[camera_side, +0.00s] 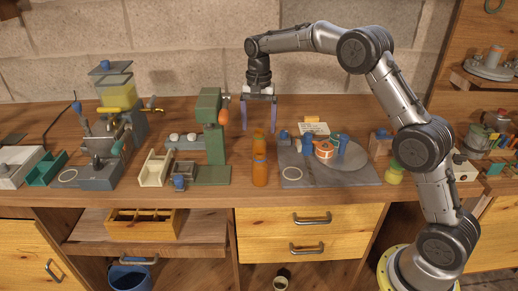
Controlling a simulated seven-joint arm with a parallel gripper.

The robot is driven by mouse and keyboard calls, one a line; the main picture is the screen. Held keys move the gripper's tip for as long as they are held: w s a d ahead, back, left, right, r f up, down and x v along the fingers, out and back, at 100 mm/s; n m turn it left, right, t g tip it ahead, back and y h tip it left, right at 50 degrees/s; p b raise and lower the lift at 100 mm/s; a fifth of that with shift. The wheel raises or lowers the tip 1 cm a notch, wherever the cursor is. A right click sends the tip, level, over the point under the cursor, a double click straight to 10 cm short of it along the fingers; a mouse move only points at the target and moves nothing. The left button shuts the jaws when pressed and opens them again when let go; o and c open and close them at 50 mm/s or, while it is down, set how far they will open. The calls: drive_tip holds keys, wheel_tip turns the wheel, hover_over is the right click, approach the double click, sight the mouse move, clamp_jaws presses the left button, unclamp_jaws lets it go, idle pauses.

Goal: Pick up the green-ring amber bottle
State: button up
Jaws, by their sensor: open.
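Orange-amber bottle shapes stand on the bench near its middle: one in front (260,172) and what looks like another, or an upper part, just behind it (259,139). They overlap, and I cannot make out a green ring on either. My gripper (258,128) points down above them with its two blue fingers apart. The fingertips are near the top of the rear amber shape in the picture. Nothing shows held between the fingers, but I cannot tell the exact depth gap.
A green press (213,140) stands close on the left, with a cream tray (156,169) beside it. A grey slab (295,174) on the right carries an orange-and-white round item (324,149) and blue pieces. A yellow-topped machine (117,92) stands farther left.

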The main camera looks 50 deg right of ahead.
sight(259, 144)
drive_tip(key=shift+s+a+f, duration=0.1)
drive_tip(key=shift+f, duration=1.1)
drive_tip(key=shift+s+a+f, duration=0.1)
drive_tip(key=shift+a+f, duration=0.05)
drive_tip(key=shift+f, duration=1)
drive_tip(key=shift+s+a+f, duration=0.1)
drive_tip(key=shift+f, duration=1.1)
clamp_jaws()
